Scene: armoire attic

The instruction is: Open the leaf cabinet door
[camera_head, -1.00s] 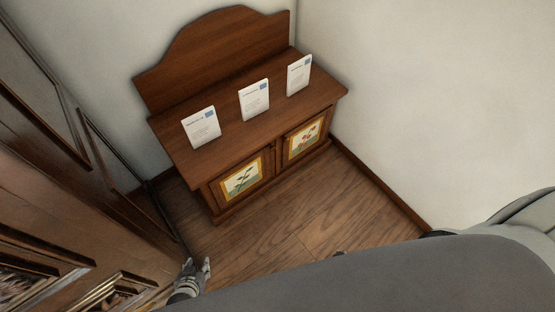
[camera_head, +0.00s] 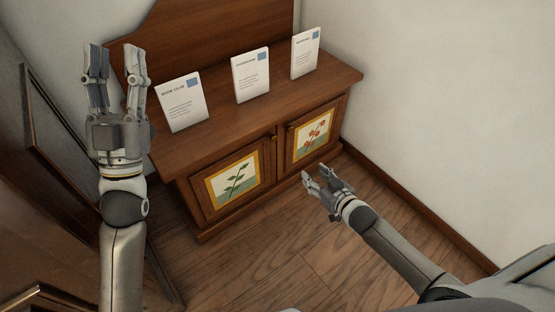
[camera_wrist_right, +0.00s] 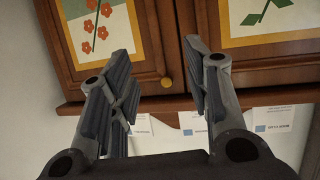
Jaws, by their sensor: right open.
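The leaf cabinet door (camera_head: 234,181) is the left door of a wooden cabinet, with a green leaf picture in a yellow frame. It looks shut. In the right wrist view, which is upside down, its leaf panel (camera_wrist_right: 268,20) is at upper right. A small round brass knob (camera_wrist_right: 166,82) sits near the meeting edges of the two doors. My right gripper (camera_head: 318,175) is open and empty in front of the cabinet, below the flower door; the knob shows between its fingers in the wrist view. My left gripper (camera_head: 115,68) is open and empty, raised left of the cabinet.
The flower door (camera_head: 312,136) is shut to the right of the leaf door. Three white cards (camera_head: 182,103) stand on the cabinet top. Dark wooden furniture (camera_head: 45,180) stands at the left, and a white wall (camera_head: 440,110) at the right. The floor (camera_head: 270,250) before the cabinet is clear.

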